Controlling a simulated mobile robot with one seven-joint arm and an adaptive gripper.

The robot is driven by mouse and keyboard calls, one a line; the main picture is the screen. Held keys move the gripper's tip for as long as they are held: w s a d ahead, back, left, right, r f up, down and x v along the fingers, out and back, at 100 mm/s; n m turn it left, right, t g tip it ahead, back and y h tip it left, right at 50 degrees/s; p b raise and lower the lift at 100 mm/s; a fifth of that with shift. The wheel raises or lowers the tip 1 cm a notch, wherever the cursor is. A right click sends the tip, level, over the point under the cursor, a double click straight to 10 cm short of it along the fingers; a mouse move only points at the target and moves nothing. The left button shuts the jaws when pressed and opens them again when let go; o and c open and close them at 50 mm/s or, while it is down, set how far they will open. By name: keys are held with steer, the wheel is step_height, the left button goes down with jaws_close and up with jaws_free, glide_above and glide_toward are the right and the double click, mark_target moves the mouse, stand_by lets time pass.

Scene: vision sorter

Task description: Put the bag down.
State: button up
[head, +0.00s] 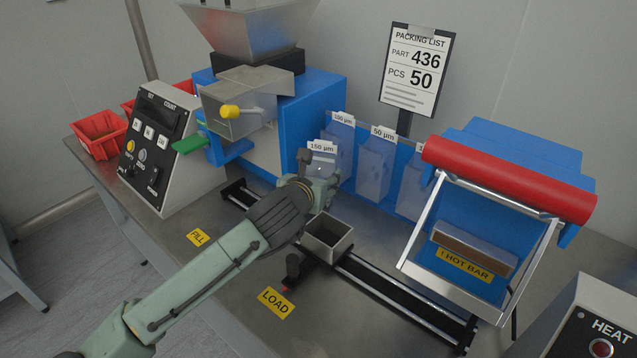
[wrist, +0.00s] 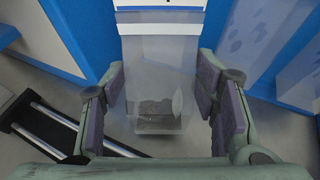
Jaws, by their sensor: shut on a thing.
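My gripper (head: 320,184) is shut on a clear plastic bag (wrist: 155,62), with a finger pad at each side of it. In the wrist view the bag is upright, has a white strip at its top and holds a few dark pieces at its bottom. In the head view the bag (head: 317,164) is partly hidden behind my gripper, at the 150 µm label (head: 321,146) by the blue rack. I cannot tell whether the bag touches the rack or its hook.
Other clear bags hang nearby, including the 50 µm one (head: 375,165). An open metal box (head: 328,238) sits on a black rail in front. The hot bar sealer (head: 475,250) stands at right, the hopper machine (head: 315,110) behind.

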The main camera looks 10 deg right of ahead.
steer(key=shift+f, duration=0.8)
steer(key=shift+f, duration=0.2)
steer(key=o, duration=1.2)
steer(key=shift+o, duration=0.2)
steer(key=shift+r, duration=0.1)
